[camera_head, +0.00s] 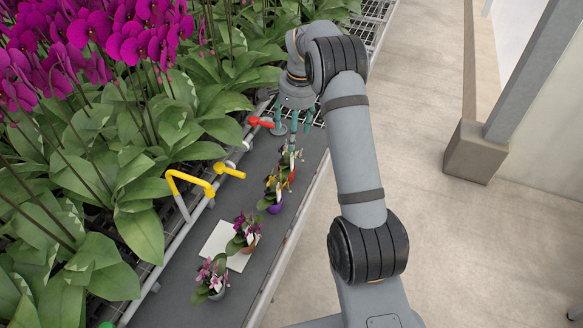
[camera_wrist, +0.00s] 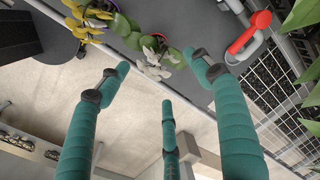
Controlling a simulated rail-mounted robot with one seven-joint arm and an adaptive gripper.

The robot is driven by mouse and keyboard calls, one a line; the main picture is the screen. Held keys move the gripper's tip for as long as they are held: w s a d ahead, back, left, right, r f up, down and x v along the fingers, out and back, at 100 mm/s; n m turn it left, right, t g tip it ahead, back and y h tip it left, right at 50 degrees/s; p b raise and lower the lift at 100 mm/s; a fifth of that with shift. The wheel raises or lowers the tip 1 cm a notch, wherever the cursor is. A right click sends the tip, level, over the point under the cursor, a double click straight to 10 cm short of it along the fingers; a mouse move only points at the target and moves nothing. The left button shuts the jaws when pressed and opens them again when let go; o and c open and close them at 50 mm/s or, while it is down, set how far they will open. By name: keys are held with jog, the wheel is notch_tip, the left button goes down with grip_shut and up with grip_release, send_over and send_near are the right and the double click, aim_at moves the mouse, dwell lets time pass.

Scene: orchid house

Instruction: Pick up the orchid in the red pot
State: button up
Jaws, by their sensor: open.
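My gripper (camera_head: 293,128) has three teal fingers, spread apart and empty, and hangs over the far end of the grey bench. In the wrist view my gripper (camera_wrist: 157,75) points toward an orchid with white flowers (camera_wrist: 153,66) and green leaves, a little beyond the fingertips and untouched. A small reddish rim (camera_wrist: 158,37) shows between its leaves, which looks like the red pot; most of it is hidden. In the head view the white orchid (camera_head: 290,156) stands just below the fingers, its pot hidden.
Nearer on the bench stand a yellow-red orchid in a purple pot (camera_head: 276,207), a magenta orchid (camera_head: 246,227) and a pink-white orchid (camera_head: 213,272). A red-handled valve (camera_head: 262,122) and yellow handles (camera_head: 229,170) line the left edge. Dense large orchids (camera_head: 130,150) fill the left.

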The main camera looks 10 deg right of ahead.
aim_at(288, 161)
jog(key=f+b, duration=0.2)
jog(key=f, duration=0.1)
jog(key=a+f+b, duration=0.1)
jog(key=f+b, duration=0.1)
jog(key=f, duration=0.2)
jog(key=f+b, duration=0.2)
jog(key=f, duration=0.2)
jog(key=shift+s+a+f, duration=0.15)
jog(key=shift+f, duration=0.1)
jog(key=shift+a+f+p, duration=0.2)
jog(key=shift+f+p, duration=0.15)
jog(key=shift+f, duration=1.15)
jog(key=shift+a+f+p, duration=0.2)
jog(key=shift+f+p, duration=0.15)
jog(key=shift+f, duration=1.1)
jog(key=shift+c, duration=0.9)
jog(key=c, duration=1.1)
jog(key=shift+c, duration=0.2)
